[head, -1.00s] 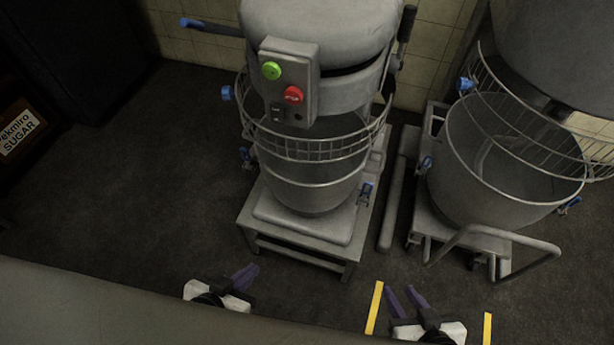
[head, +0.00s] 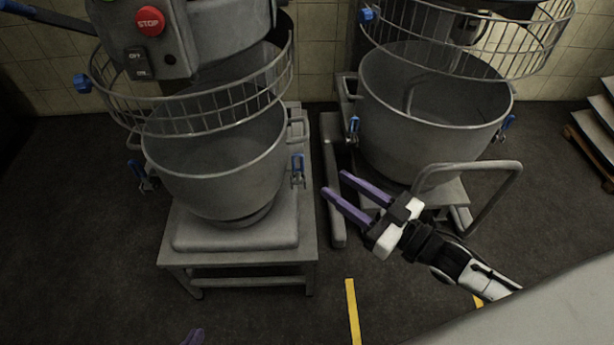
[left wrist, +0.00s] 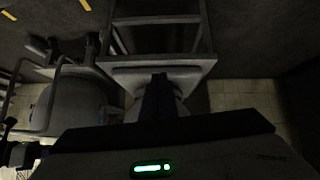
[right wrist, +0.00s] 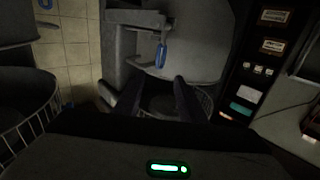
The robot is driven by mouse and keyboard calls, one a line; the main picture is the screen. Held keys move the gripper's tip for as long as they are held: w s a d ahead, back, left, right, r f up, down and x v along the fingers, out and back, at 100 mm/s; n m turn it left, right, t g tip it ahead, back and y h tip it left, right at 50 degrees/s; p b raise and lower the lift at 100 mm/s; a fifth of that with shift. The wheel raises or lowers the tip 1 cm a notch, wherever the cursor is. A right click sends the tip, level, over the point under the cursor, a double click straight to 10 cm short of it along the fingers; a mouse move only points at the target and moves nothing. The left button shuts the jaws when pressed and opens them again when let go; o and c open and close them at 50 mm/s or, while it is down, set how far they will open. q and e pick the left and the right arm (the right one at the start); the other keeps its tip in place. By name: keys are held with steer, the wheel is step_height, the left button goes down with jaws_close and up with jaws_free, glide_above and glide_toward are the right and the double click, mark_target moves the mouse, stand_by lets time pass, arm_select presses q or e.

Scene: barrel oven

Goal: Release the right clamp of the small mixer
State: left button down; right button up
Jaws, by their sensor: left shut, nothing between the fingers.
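The small mixer's steel bowl (head: 215,165) sits on its low stand in the left half of the head view. Its right clamp, with a blue handle (head: 298,168), is on the bowl's right side. It also appears as a blue handle (right wrist: 161,54) ahead of the fingers in the right wrist view. My right gripper (head: 334,184) is open and empty, to the right of this clamp and apart from it. My left gripper (head: 194,337) shows only purple fingertips at the bottom edge. In the left wrist view its fingers (left wrist: 159,84) are shut with nothing between them.
The left clamp (head: 136,170) is across the bowl. A wire guard (head: 200,108) rings the top, below the control box with a red stop button (head: 149,20). A larger mixer bowl (head: 430,120) on a trolley with a handle (head: 500,200) stands right. The front floor is clear.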

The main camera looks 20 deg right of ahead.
mark_target(301, 161)
steer(key=b+x, duration=0.1)
steer(key=x, duration=0.9)
steer(key=shift+c, duration=0.2)
jaws_close()
